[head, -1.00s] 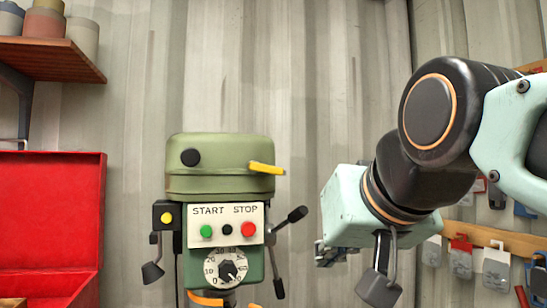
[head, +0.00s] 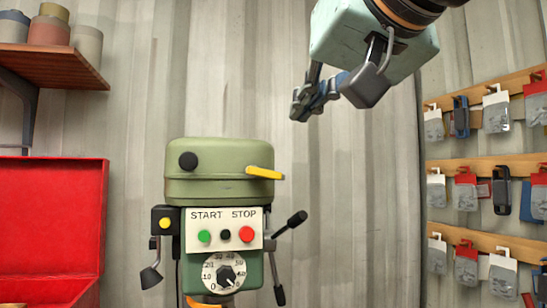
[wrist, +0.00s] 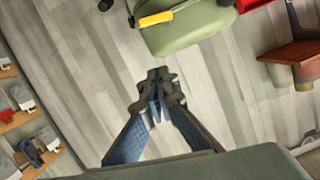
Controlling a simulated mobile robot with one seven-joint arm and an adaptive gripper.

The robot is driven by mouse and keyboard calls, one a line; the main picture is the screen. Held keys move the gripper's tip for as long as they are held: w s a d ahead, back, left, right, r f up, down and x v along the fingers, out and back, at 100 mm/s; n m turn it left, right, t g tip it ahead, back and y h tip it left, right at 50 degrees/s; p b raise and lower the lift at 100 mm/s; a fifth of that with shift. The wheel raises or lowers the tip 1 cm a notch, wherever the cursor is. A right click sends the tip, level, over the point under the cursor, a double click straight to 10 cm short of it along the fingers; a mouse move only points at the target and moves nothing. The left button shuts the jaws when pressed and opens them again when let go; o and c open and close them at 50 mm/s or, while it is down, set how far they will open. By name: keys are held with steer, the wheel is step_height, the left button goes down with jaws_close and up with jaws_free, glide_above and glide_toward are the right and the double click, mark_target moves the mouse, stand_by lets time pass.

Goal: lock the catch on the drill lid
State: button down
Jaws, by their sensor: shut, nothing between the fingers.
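The drill's green lid (head: 219,172) is down on the drill head in the head view. A yellow catch lever (head: 264,173) sits at the lid's right side, sloping slightly down to the right. My gripper (head: 298,108) is above and to the right of the lid, apart from it, shut and empty. In the wrist view my gripper's fingertips (wrist: 158,80) are together, with the lid (wrist: 190,28) and the yellow catch (wrist: 157,18) beyond them at the top.
A START/STOP panel (head: 224,229) and a dial (head: 224,272) are below the lid. Feed handles (head: 291,222) stick out on the right. A red box (head: 52,220) stands at left under a wooden shelf (head: 50,70). Racks of hanging packets (head: 485,172) line the right wall.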

steer(key=shift+w, duration=0.1)
steer(key=p, duration=0.2)
glide_above(264, 173)
steer(key=s+d, duration=0.1)
steer(key=d, duration=0.2)
steer(key=shift+s+a+f, duration=0.1)
steer(key=shift+s+f, duration=0.1)
steer(key=shift+f, duration=0.85)
steer(key=shift+w+a+f, duration=0.15)
steer(key=shift+w+f, duration=0.1)
steer(key=shift+f, duration=0.3)
steer(key=shift+w+a+f, duration=0.1)
steer(key=shift+w+f, duration=0.15)
steer(key=shift+f, duration=0.25)
steer(key=shift+s+f, duration=0.35)
steer(key=shift+f, duration=0.25)
steer(key=shift+w+a+f, duration=0.15)
steer(key=shift+a+f, duration=0.05)
steer(key=shift+f, duration=0.25)
steer(key=shift+f+b, duration=0.1)
steer(key=shift+b, duration=0.2)
